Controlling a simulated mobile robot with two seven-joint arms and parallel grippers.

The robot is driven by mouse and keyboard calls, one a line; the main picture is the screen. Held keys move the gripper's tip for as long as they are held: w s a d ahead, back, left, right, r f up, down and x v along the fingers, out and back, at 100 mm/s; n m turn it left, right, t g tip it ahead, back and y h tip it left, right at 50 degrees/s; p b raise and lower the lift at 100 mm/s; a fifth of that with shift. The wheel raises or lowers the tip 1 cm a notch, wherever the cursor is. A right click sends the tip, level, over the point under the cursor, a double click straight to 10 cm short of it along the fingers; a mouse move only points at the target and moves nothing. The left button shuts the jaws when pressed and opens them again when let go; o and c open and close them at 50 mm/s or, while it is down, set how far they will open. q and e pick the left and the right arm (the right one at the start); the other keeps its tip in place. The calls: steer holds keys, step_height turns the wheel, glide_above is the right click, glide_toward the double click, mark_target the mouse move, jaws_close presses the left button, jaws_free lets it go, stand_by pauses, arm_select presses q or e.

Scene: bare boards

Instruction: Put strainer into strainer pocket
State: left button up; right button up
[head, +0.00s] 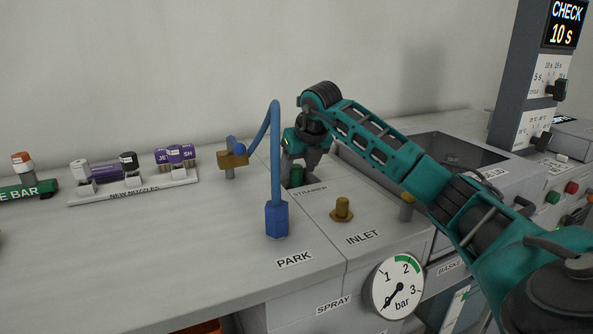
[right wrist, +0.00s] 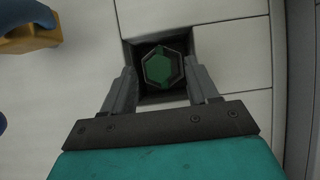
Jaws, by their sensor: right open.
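The strainer (right wrist: 158,68) is a green hexagonal piece, seen from above in the right wrist view. It sits inside the dark square strainer pocket (right wrist: 184,40), with a dark gap around it. In the head view the green strainer (head: 296,176) shows low between my fingers, behind the STRAINER label. My right gripper (right wrist: 159,70) is open, with one finger on each side of the strainer; I cannot tell whether either touches it. In the head view the right gripper (head: 298,172) points down at the pocket. My left gripper is not in view.
A blue hose with a blue hex end (head: 277,219) stands at PARK, left of the pocket. A brass INLET fitting (head: 342,209) and a pressure gauge (head: 398,287) are nearer. A nozzle rack (head: 133,187) lies left. A dark basin (head: 440,150) is right, behind my arm.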

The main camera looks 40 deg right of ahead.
steer(key=p+v, duration=0.1)
steer(key=v, duration=0.8)
steer(key=shift+r, duration=0.15)
